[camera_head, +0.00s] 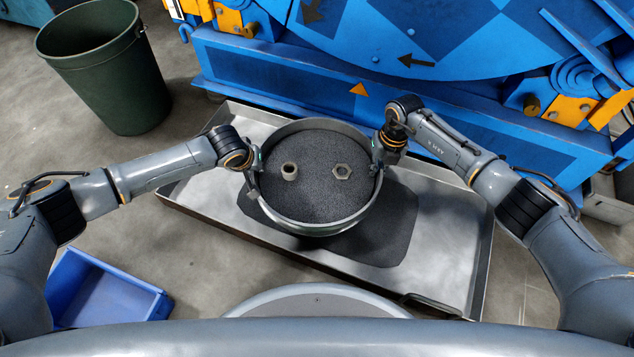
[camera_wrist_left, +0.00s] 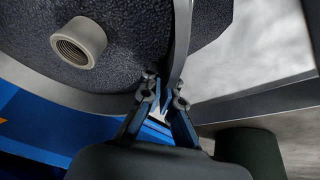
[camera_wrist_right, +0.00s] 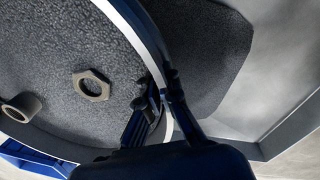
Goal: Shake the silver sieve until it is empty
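The round silver sieve (camera_head: 314,229) is held level between my two grippers above a metal tray. Dark grey granules (camera_head: 318,200) cover its bottom. A threaded ring (camera_head: 289,171) and a hex nut (camera_head: 342,172) lie on the granules. The ring also shows in the left wrist view (camera_wrist_left: 78,43) and the nut in the right wrist view (camera_wrist_right: 92,86). My left gripper (camera_wrist_left: 163,95) is shut on the left rim, one finger on each side of the wall. My right gripper (camera_wrist_right: 162,95) is shut on the right rim in the same way.
The metal tray (camera_head: 450,235) lies below, with a dark patch (camera_head: 400,225) of granules or shadow under the sieve. A green bin (camera_head: 105,75) stands at the back left, a blue crate (camera_head: 105,295) at the front left. A blue machine (camera_head: 400,70) closes off the back.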

